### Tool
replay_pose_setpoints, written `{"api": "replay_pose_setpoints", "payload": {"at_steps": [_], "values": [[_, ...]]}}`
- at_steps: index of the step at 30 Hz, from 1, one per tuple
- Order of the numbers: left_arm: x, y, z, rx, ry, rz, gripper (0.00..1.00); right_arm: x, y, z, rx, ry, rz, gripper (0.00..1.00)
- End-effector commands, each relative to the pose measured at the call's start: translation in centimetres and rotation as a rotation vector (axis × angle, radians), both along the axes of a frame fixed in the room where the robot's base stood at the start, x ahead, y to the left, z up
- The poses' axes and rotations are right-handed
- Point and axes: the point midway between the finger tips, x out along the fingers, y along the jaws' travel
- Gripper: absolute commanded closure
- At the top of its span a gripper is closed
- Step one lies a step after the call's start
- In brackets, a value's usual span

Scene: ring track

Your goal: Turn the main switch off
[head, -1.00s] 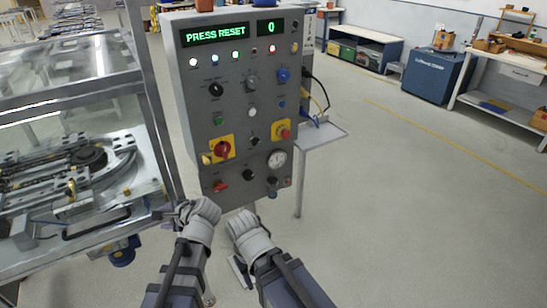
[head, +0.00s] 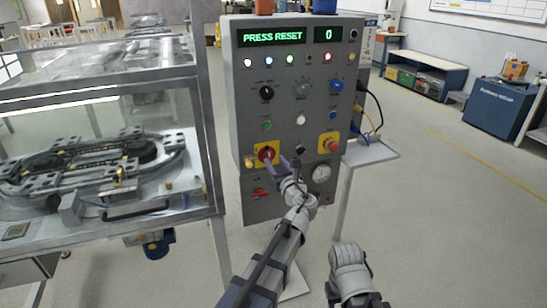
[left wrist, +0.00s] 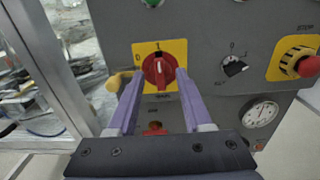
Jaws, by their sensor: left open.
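The main switch is a red rotary knob (head: 266,155) on a yellow plate, low on the left side of the grey control panel (head: 290,95). In the left wrist view the red knob (left wrist: 158,70) shows between the purple fingers, its white mark pointing up near the "1". My left gripper (head: 283,163) is open in front of the switch, with one finger on each side of the knob (left wrist: 158,80); I cannot tell whether they touch it. My right gripper (head: 349,260) hangs low at the bottom of the head view, and its fingers do not show.
A yellow padlock-like part (left wrist: 116,82) is left of the switch. A red emergency stop (head: 330,143) on a yellow plate and a gauge (head: 321,173) are to the right. A glass-enclosed ring track (head: 90,165) stands left. The display reads PRESS RESET.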

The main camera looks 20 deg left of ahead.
Motion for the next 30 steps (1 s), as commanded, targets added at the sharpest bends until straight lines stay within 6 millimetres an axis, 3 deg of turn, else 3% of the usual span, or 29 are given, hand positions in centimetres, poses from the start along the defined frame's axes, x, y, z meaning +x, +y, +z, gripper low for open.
{"api": "replay_pose_setpoints", "payload": {"at_steps": [3, 9, 21, 30], "values": [[1.8, 1.1, 0.0, -0.001, -0.001, 0.002, 0.5, 0.0, 0.0, 0.0, 0.0, 0.0, 0.0, 0.5], [3.4, 2.2, 0.0, -0.002, 0.0, 0.001, 0.5, 0.0, 0.0, 0.0, 0.0, 0.0, 0.0, 0.5], [3.7, 2.5, 0.0, -0.002, 0.0, 0.0, 0.51, 0.0, 0.0, 0.0, 0.0, 0.0, 0.0, 0.5], [3.7, 2.5, 0.0, -0.002, 0.0, 0.0, 0.85, 0.0, 0.0, 0.0, 0.0, 0.0, 0.0, 0.5]]}}
